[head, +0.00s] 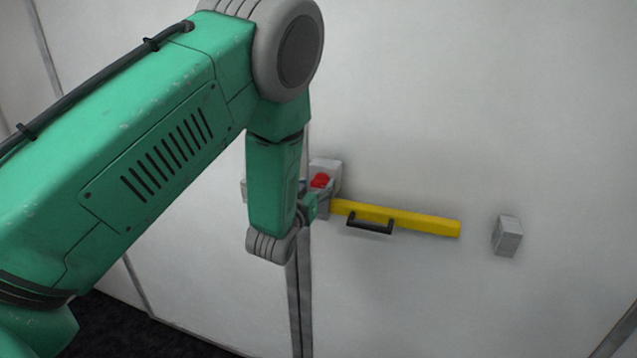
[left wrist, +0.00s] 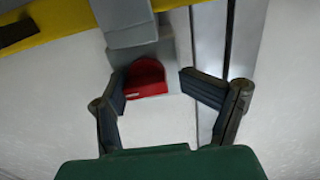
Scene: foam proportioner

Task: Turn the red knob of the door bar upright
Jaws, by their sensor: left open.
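The red knob (head: 320,181) sits on a grey block on the white door, at the left end of the yellow bar (head: 425,224). In the left wrist view the red knob (left wrist: 146,78) shows between and just beyond the two open fingers of my left gripper (left wrist: 152,88). Whether a finger touches the knob I cannot tell. In the head view my left gripper (head: 308,203) is small and partly hidden by my arm, close to the knob. The yellow bar also shows at the top of the left wrist view (left wrist: 60,32). My right gripper is not in view.
A black handle (head: 370,226) is on the yellow bar. A separate grey block (head: 507,236) is fixed to the door on the right. A vertical seam (head: 300,300) runs down the door beside my gripper. The door surface around is otherwise clear.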

